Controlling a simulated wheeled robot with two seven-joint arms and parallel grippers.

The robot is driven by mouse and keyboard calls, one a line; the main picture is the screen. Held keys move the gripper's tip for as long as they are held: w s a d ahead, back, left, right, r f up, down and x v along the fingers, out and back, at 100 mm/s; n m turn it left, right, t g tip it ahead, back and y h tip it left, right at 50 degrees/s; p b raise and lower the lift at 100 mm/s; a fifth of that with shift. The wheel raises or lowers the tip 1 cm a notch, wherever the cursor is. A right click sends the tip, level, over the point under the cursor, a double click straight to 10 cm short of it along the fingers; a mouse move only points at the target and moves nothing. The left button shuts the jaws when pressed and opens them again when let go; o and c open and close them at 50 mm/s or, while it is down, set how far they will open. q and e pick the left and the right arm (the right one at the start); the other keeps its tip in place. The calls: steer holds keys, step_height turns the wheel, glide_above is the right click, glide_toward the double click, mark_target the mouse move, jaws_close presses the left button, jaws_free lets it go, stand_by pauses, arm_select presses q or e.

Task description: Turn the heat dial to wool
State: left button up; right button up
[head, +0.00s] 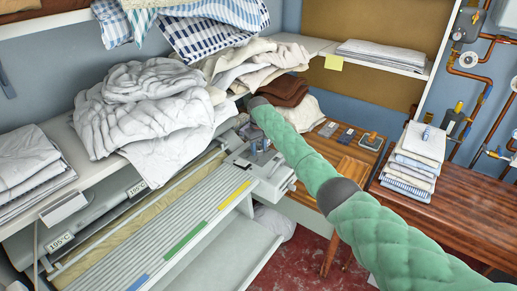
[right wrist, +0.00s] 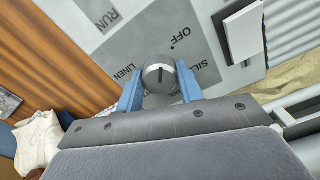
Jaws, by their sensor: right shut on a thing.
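The heat dial (right wrist: 160,76) is a round grey knob with a dark line on its face, on the ironer's grey control panel (right wrist: 100,48). In the right wrist view the line runs up and down the picture. Labels OFF (right wrist: 181,37), SILK (right wrist: 207,70) and LINEN (right wrist: 125,72) show around it; a wool label cannot be read, and the area below the dial is partly hidden by my gripper. My right gripper (right wrist: 160,85) has its blue fingers on either side of the dial, shut on it. In the head view my right gripper (head: 256,146) is small at the ironer's end.
The ironer's slatted bed (head: 185,222) runs toward the lower left. Crumpled white linen (head: 145,105) lies on the shelf above it. A RUN label (right wrist: 114,15) and a white plate (right wrist: 243,32) flank the dial. A wooden table (head: 450,195) with folded cloths stands right.

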steer(key=n, duration=0.3)
steer(key=shift+n, duration=1.3)
arm_select(q)
steer(key=shift+d+r, duration=0.35)
steer(key=shift+r, duration=0.15)
arm_select(e)
steer(key=shift+n, duration=0.5)
arm_select(q)
steer(key=shift+s, duration=0.3)
arm_select(e)
steer(key=shift+r, duration=0.1)
arm_select(q)
steer(key=shift+a, duration=0.2)
